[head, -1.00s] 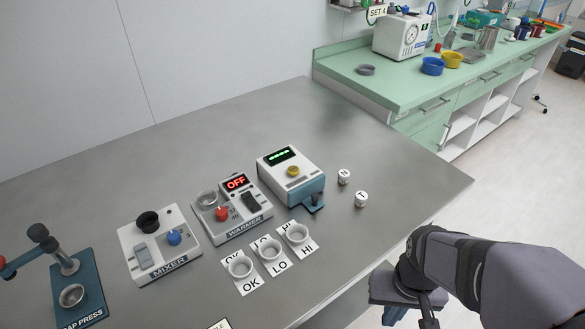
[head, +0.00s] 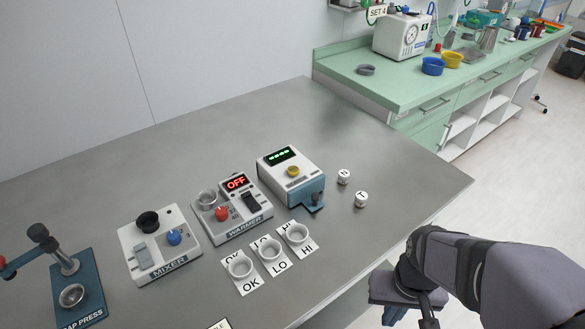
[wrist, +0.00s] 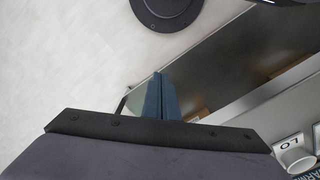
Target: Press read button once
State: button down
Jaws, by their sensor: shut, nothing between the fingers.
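A white and blue device (head: 293,184) stands on the steel table in the head view, behind the cup holders. It has a lit green display (head: 279,155) and a round yellow button (head: 293,171) on its top; no label on this button is readable. My gripper (wrist: 161,97) shows in the wrist view with its blue fingers shut together and empty. In the head view my wrist is at the lower right, beyond the table's front edge and well away from the device. The fingertips are not clear there. The yellow button is not in the wrist view.
A warmer (head: 232,208) showing OFF, a mixer (head: 158,243) and a press (head: 75,290) stand left of the device. Cup holders marked OK, LO and HI (head: 297,236) are in front. Two small white jars (head: 361,199) (head: 344,177) stand to its right. The back of the table is clear.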

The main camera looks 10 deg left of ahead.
jog(key=shift+r, duration=0.1)
dwell(0.3)
jog(key=a+r+g+p, duration=0.5)
jog(key=r+p, duration=0.8)
jog(key=p, duration=0.8)
jog(key=w+a+r+m+t+y+p, duration=0.3)
jog(key=w+a+m+t+y+p, duration=0.3)
jog(key=w+a, duration=0.85)
jog(key=w+a+r+m+t, duration=0.2)
jog(key=w+r+m, duration=0.1)
jog(key=w+m, duration=0.2)
jog(key=w+a+r+m+t+y+b, duration=0.1)
jog(key=w+r+m, duration=0.3)
jog(key=w, duration=0.6)
jog(key=shift+a+m+t+y, duration=0.3)
jog(key=shift+a+m+t, duration=0.1)
jog(key=shift+a+t, duration=0.25)
jog(key=shift+f, duration=0.15)
